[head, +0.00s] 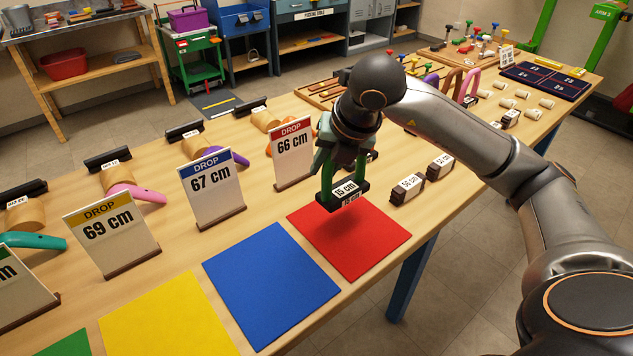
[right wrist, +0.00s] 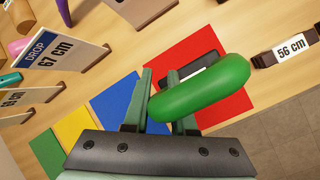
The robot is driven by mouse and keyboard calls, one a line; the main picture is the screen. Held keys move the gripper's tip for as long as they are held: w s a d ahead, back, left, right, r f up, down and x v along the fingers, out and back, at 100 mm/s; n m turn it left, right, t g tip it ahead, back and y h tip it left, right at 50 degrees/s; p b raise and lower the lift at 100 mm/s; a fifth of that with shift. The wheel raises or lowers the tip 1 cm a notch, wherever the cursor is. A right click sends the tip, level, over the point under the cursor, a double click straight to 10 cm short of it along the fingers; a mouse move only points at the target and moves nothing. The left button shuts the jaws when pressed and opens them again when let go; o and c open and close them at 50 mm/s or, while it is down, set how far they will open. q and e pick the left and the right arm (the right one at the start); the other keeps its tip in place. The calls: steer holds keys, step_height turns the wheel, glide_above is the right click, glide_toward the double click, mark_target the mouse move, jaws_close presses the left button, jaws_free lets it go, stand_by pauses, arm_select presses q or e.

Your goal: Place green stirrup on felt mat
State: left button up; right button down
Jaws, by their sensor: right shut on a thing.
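The green stirrup (head: 327,182), with a black tread marked 15 cm, hangs upright from my right gripper (head: 343,155) in the head view. My right gripper is shut on its green arch, which also shows in the right wrist view (right wrist: 203,90). The tread is above the back part of the red felt mat (head: 350,241); a dark shadow lies on the mat below it, and I see a small gap. The blue mat (head: 270,284), the yellow mat (head: 170,318) and a corner of a green mat (head: 68,345) lie to the left, empty. My left gripper is not in view.
Drop signs for 66 cm (head: 292,155), 67 cm (head: 211,190) and 69 cm (head: 110,232) stand behind the mats. A dark 56 cm block (head: 407,189) and another block (head: 440,166) stand right of the red mat. The table's front edge is close.

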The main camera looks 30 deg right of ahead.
steer(key=shift+x, duration=3.45)
steer(key=shift+s+a+f, duration=0.1)
steer(key=shift+s, duration=0.05)
steer(key=shift+f, duration=0.15)
steer(key=c, duration=0.7)
jaws_free()
steer(key=shift+c, duration=0.2)
steer(key=shift+s+r, duration=0.15)
steer(key=shift+r, duration=0.4)
steer(key=v, duration=1.1)
steer(key=shift+s+p, duration=0.15)
steer(key=shift+p, duration=0.3)
